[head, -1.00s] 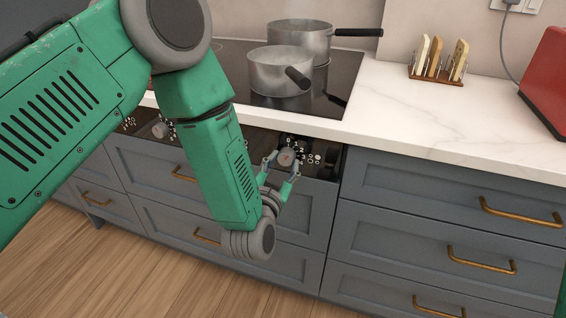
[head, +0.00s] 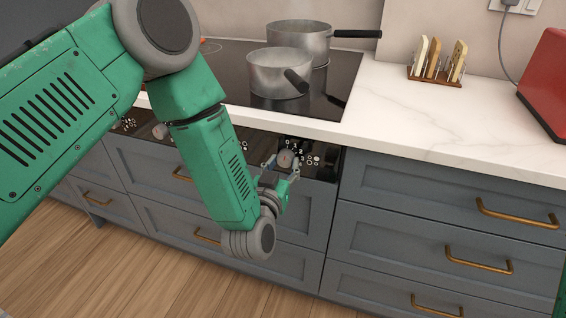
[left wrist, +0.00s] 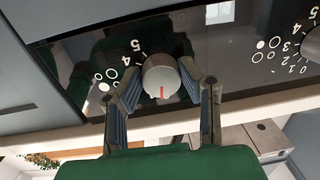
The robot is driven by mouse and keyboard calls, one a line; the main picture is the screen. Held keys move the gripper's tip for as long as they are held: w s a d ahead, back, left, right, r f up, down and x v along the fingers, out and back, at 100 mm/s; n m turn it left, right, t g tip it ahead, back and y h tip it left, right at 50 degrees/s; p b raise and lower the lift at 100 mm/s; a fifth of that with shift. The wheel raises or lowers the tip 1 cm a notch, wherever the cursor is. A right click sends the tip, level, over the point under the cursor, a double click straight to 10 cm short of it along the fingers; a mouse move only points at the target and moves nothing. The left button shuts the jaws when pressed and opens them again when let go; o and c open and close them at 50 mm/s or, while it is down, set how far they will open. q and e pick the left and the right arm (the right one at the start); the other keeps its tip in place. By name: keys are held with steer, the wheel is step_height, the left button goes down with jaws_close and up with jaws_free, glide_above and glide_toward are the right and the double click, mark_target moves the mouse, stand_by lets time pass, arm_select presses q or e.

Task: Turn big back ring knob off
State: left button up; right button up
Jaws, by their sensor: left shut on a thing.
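A round grey knob (head: 285,159) sits on the black control strip below the hob. In the left wrist view the knob (left wrist: 160,72) shows a red mark at its lower edge, with numbers 4 and 5 to its upper left. My left gripper (head: 280,168) is shut on this knob. In the left wrist view the gripper (left wrist: 162,92) has one finger on each side of it. My right gripper is out of view.
A front pot (head: 278,76) and a back pot (head: 302,34) stand on the black hob (head: 335,85). Another knob (head: 159,131) is further left on the strip. Drawers with brass handles (head: 480,262) lie below. The white worktop (head: 420,125) is mostly clear.

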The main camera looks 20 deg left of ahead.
arm_select(q)
steer(key=shift+w+r+n, duration=0.1)
steer(key=shift+r+n, duration=0.05)
steer(key=shift+n, duration=0.95)
steer(key=o, duration=1.1)
steer(key=shift+s, duration=0.4)
steer(key=s, duration=1.1)
steer(key=shift+s+d, duration=0.1)
steer(key=shift+d, duration=0.05)
